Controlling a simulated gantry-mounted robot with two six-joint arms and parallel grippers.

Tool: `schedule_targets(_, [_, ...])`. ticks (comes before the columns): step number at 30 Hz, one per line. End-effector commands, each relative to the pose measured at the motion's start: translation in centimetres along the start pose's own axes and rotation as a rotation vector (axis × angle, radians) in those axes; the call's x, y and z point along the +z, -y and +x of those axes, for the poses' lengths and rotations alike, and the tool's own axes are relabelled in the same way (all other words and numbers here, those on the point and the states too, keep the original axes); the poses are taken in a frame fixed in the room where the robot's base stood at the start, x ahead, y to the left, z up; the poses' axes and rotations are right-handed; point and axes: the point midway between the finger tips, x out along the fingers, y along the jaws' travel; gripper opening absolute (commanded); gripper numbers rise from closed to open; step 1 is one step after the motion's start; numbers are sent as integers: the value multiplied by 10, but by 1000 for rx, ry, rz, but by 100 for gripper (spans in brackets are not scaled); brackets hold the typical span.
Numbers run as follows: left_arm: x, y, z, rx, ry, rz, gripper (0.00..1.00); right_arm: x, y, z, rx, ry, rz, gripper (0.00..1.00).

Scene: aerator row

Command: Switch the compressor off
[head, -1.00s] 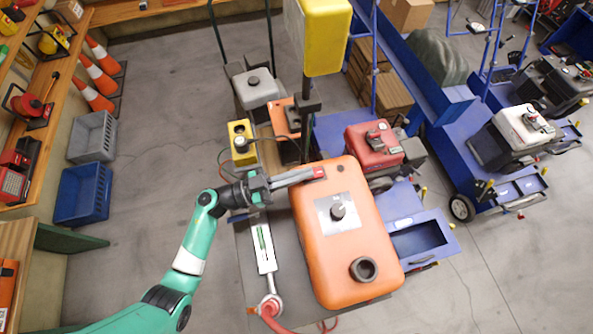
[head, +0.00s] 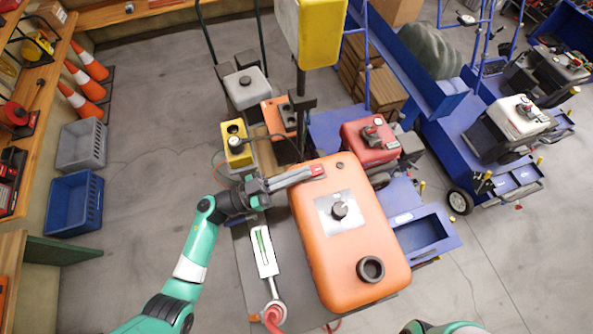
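A large orange machine (head: 349,255) stands in the middle of the head view, probably the compressor. It has a dark round knob (head: 340,211) on a silver plate and a dark round port near its front. The knob's setting is too small to read. My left gripper (head: 316,172) reaches in from the left over the machine's back left corner, with red at its tip, behind and left of the knob and apart from it. Whether its fingers are parted is unclear. My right gripper is out of view; only part of my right arm shows at the bottom edge.
A yellow box (head: 236,143) with a dial and cable stands behind my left gripper. A white gauge-like device (head: 264,251) lies left of the orange machine. A red engine unit (head: 369,142) stands behind it on the right. Open floor lies at the left.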

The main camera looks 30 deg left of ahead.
Motion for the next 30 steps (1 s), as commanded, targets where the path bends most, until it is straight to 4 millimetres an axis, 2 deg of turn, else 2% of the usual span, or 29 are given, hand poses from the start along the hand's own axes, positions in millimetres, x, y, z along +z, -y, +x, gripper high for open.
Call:
schedule_targets(7, [-53, 0, 13, 4, -9, 2, 0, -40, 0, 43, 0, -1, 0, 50])
schedule_targets(9, [-33, 2, -12, -3, -7, 0, 0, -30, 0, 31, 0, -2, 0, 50])
schedule_targets(15, [-24, 2, -58, -1, -9, 2, 0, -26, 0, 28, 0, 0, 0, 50])
schedule_targets(18, [-20, 2, -74, 0, -9, 3, 0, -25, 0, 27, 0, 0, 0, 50])
schedule_targets(23, [-18, 1, -87, 5, -10, 4, 0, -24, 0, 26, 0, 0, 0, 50])
schedule_targets(30, [-19, 0, -89, 6, -10, 4, 0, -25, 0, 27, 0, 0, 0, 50])
